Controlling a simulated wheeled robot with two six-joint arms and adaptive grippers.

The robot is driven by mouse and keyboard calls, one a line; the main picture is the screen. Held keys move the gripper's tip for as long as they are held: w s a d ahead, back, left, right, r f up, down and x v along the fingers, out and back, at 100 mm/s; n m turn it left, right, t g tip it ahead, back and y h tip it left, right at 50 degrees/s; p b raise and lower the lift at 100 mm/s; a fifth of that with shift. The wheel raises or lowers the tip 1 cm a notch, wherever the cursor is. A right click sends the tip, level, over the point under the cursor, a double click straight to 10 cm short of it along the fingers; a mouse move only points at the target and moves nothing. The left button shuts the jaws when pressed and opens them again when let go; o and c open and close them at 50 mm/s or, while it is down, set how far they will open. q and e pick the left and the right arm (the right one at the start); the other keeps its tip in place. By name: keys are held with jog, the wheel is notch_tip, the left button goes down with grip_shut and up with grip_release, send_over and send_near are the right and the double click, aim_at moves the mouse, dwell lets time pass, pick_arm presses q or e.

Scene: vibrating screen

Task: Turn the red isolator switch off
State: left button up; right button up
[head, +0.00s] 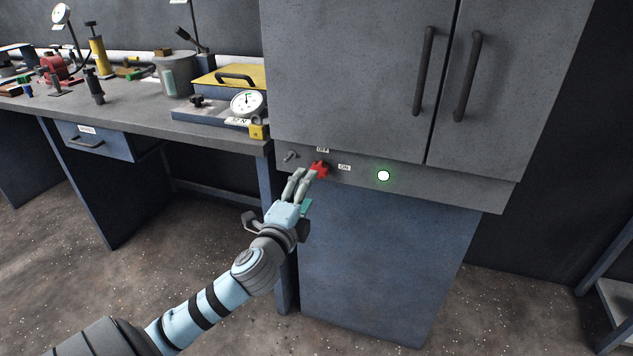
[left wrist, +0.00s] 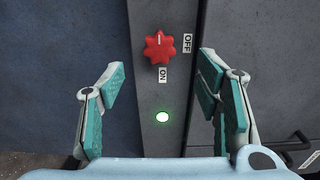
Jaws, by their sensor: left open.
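The red isolator switch (head: 319,169) is a lobed knob on the grey strip below the cabinet doors. It also shows in the left wrist view (left wrist: 159,47), with a short white line on its upper half. An OFF label (left wrist: 187,43) is to its right there and an ON label (left wrist: 163,74) below it. My left gripper (head: 301,175) is open in front of the strip, close to the knob. In the left wrist view its fingers stand apart on either side, with the knob between and beyond them. Contact is not visible. My right gripper is not in view.
A green lamp (head: 384,175) glows on the same strip. A small toggle (head: 290,156) sits left of the knob. The cabinet doors (head: 360,70) have dark handles. A workbench (head: 140,117) with gauges and tools stands at the left. The floor in front is clear.

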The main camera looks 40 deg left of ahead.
aim_at(320, 168)
pick_arm(q)
jog(key=b+x, duration=0.1)
jog(key=x, duration=0.6)
jog(key=shift+w, duration=0.25)
jog(key=shift+c, duration=0.6)
jog(key=c, duration=0.7)
jog(key=shift+c, duration=1.5)
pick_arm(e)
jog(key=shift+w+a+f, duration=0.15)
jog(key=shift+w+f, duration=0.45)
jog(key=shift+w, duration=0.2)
